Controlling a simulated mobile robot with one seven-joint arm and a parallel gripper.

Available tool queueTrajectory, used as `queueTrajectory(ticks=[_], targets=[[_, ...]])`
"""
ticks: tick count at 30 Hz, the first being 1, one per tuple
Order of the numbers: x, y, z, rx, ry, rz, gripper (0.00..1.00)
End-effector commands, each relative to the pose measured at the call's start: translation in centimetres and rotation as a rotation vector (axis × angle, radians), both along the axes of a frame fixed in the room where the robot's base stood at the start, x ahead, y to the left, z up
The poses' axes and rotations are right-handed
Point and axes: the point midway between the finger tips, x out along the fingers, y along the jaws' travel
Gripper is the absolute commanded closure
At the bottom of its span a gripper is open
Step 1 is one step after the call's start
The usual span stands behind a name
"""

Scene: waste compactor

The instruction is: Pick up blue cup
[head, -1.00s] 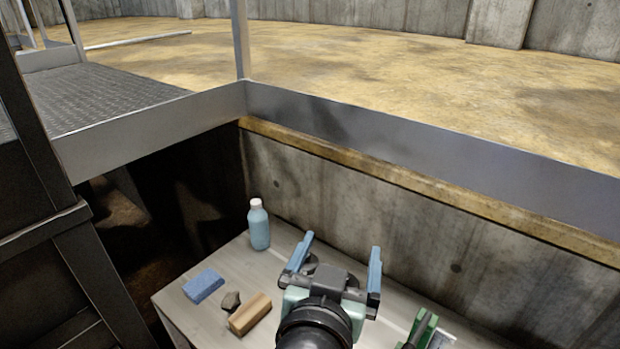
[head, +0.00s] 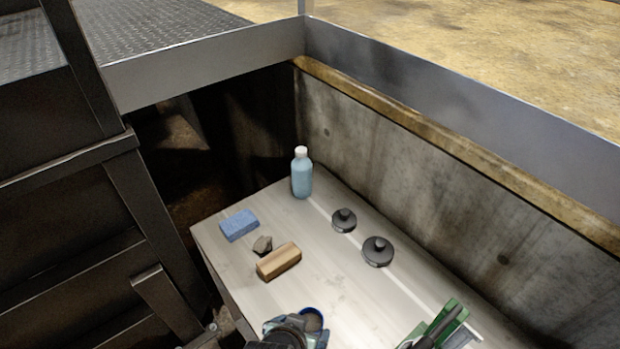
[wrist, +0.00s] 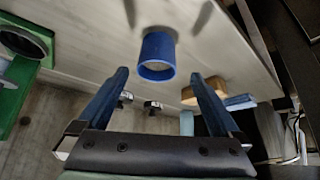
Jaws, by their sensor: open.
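The blue cup (wrist: 158,47) shows in the wrist view beyond and between the fingertips, with its open rim facing the camera. In the head view the cup (head: 312,320) stands on the pale table near the bottom edge, partly hidden by my gripper. My gripper (wrist: 160,76) is open, with one blue finger on each side of the cup's line and nothing held. In the head view my gripper (head: 297,326) is at the bottom edge, overlapping the cup.
The table (head: 330,285) also holds a light blue bottle (head: 302,178), a blue sponge (head: 239,225), a stone (head: 262,244), a wooden block (head: 279,261), two dark round objects (head: 344,220) (head: 377,252) and a green item (head: 445,320). A concrete wall (head: 420,205) borders the table.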

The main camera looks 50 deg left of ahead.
Motion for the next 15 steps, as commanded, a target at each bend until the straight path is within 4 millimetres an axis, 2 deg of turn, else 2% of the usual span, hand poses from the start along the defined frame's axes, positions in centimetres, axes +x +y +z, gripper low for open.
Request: queueTrajectory(ticks=[5,15], targets=[[0.6,0.2,-0.8,-0.001,0.000,-0.001,0.00],[2.9,1.1,-3.9,0.000,-0.001,-0.001,0.00]])
